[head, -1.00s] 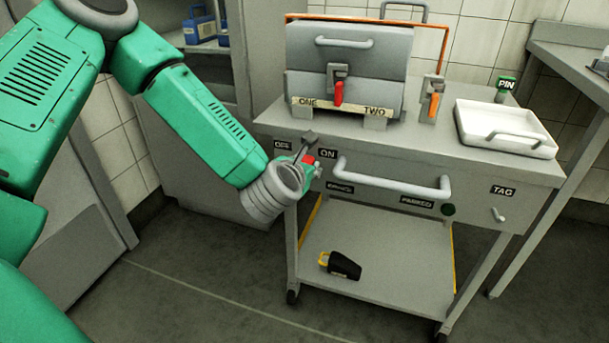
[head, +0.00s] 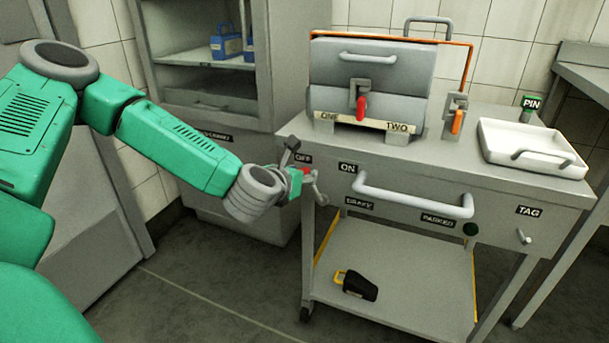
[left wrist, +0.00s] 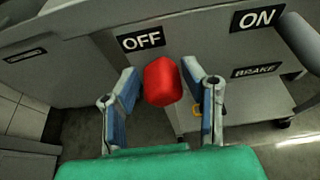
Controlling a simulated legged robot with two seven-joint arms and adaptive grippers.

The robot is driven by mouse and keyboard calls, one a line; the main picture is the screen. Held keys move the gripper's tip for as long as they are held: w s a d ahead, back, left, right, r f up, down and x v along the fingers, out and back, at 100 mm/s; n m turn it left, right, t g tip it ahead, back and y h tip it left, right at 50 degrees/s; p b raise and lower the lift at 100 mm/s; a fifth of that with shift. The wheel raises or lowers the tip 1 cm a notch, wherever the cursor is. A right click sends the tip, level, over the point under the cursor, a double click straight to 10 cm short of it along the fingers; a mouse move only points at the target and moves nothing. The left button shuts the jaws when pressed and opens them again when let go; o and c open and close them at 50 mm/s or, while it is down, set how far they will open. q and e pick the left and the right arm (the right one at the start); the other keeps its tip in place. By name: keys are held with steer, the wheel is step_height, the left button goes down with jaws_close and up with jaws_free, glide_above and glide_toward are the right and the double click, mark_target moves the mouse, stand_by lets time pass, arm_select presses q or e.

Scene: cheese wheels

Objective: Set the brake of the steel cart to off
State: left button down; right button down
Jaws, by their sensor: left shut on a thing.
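The steel cart (head: 460,160) stands in front of me. Its front carries an OFF label (head: 303,159), an ON label (head: 347,168) and a BRAKE label (head: 359,204). The brake lever has a red knob (left wrist: 163,82), which sits just below OFF in the left wrist view, with ON farther right. My left gripper (head: 299,180) is shut on this knob, one finger on each side of it. In the head view the gripper mostly hides the knob, and a grey lever part (head: 319,190) shows beside it. My right gripper is not in view.
A white tray (head: 535,160) and a grey two-part case (head: 365,80) stand on top. A black-and-yellow object (head: 356,285) lies on the lower shelf.

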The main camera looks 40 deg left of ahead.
arm_select(q)
steer(key=shift+s+f, duration=0.35)
steer(key=shift+f, duration=0.45)
steer(key=c, duration=1.2)
jaws_free()
steer(key=shift+f, duration=0.1)
steer(key=shift+o, duration=0.2)
steer(key=shift+w+a+g, duration=0.15)
steer(key=shift+w+g, duration=0.1)
steer(key=shift+g, duration=0.05)
steer(key=shift+a, duration=0.1)
steer(key=shift+s+r, duration=0.3)
steer(key=shift+s, duration=0.05)
steer(key=v, duration=0.6)
steer(key=shift+s+f, duration=0.15)
steer(key=shift+s, duration=0.15)
